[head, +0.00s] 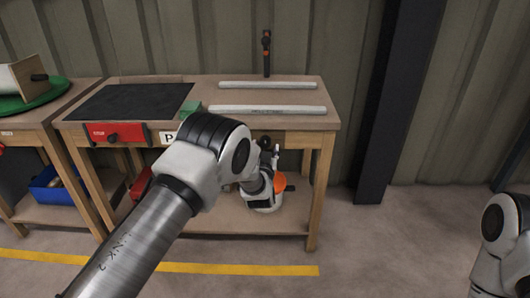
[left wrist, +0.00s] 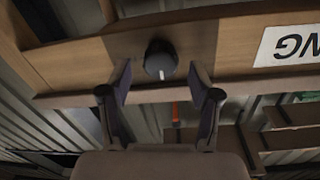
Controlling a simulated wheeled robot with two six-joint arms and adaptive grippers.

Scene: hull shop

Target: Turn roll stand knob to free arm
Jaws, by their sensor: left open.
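The black round knob (left wrist: 160,58) sits on the wooden front rail of the bench. It has a white mark pointing down in the left wrist view. In the head view, the knob (head: 265,142) shows as a dark round shape just past my left wrist. My left gripper (left wrist: 159,82) is open, with one finger on each side of the knob's lower part in the picture; I cannot tell whether the fingertips touch it. In the head view, my left gripper (head: 274,154) is mostly hidden by its own arm. My right arm shows at the right edge, but its gripper is out of view.
The workbench (head: 318,118) bears two pale bars (head: 268,85), a green block (head: 190,108) and a dark mat (head: 130,102). An upright black tool (head: 266,54) stands behind. A red part (head: 115,133) is on the front. A dark column (head: 392,100) stands right; floor there is clear.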

